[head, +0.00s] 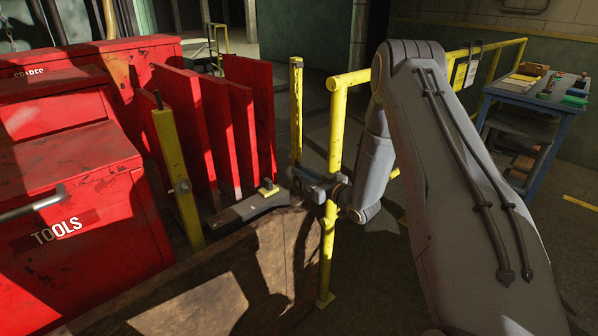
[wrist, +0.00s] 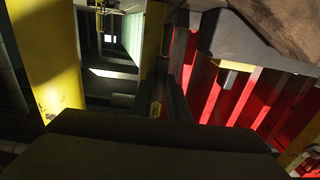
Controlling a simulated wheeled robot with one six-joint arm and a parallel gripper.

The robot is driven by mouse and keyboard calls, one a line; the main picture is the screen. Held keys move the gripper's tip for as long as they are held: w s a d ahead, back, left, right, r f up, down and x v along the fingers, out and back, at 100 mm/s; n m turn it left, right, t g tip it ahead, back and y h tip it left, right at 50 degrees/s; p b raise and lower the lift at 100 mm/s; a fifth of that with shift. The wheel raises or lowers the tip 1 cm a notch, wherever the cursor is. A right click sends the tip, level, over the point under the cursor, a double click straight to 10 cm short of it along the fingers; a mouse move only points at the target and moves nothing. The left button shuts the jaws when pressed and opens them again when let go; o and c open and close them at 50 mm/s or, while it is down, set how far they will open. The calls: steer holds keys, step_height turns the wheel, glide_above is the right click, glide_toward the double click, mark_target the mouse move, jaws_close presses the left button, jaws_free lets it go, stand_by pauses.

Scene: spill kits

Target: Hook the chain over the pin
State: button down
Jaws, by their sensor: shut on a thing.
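My gripper (head: 308,182) is by the yellow railing and a short yellow post (head: 297,110). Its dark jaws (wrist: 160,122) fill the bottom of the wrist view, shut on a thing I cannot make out. I cannot clearly see a chain at the jaws. A second yellow post (head: 178,180) stands to the left, apart from my gripper, beside the red cabinet.
Red cabinets (head: 75,180) stand at left, with upright red panels (head: 212,130) between the posts. A dark bar (head: 248,207) lies along a brown board (head: 235,275) in front. The yellow railing (head: 335,140) is close to my arm. A blue table (head: 535,93) is far right.

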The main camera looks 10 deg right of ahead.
steer(key=shift+s+a+r+m+p, duration=0.1)
steer(key=shift+a+r+m+p, duration=0.1)
steer(key=shift+r+p, duration=0.35)
steer(key=shift+s+a+r+m+p, duration=0.1)
steer(key=shift+a+r+m+p, duration=0.15)
steer(key=shift+r, duration=0.4)
steer(key=shift+s+a+r+m+p, duration=0.15)
steer(key=shift+a+r+m+p, duration=0.1)
steer(key=shift+r+p, duration=0.25)
steer(key=shift+s+a+r+m+p, duration=0.1)
steer(key=shift+a+r+m+p, duration=0.1)
steer(key=shift+r+p, duration=0.25)
steer(key=shift+m, duration=0.9)
steer(key=r+p, duration=0.1)
steer(key=a+r+p, duration=0.1)
steer(key=r, duration=0.1)
steer(key=s+r+p, duration=0.1)
steer(key=shift+a+r, duration=0.2)
steer(key=shift+a, duration=0.1)
steer(key=shift+m, duration=0.9)
steer(key=shift+s+a+r+p, duration=0.15)
steer(key=shift+a+r+p, duration=0.15)
steer(key=shift+r+p, duration=0.35)
steer(key=shift+s+a+r+p, duration=0.2)
steer(key=shift+a+r+p, duration=0.1)
steer(key=shift+r+p, duration=0.3)
steer(key=shift+s+a+r+p, duration=0.15)
steer(key=shift+a+r+p, duration=0.25)
steer(key=shift+r, duration=0.4)
steer(key=shift+d, duration=0.1)
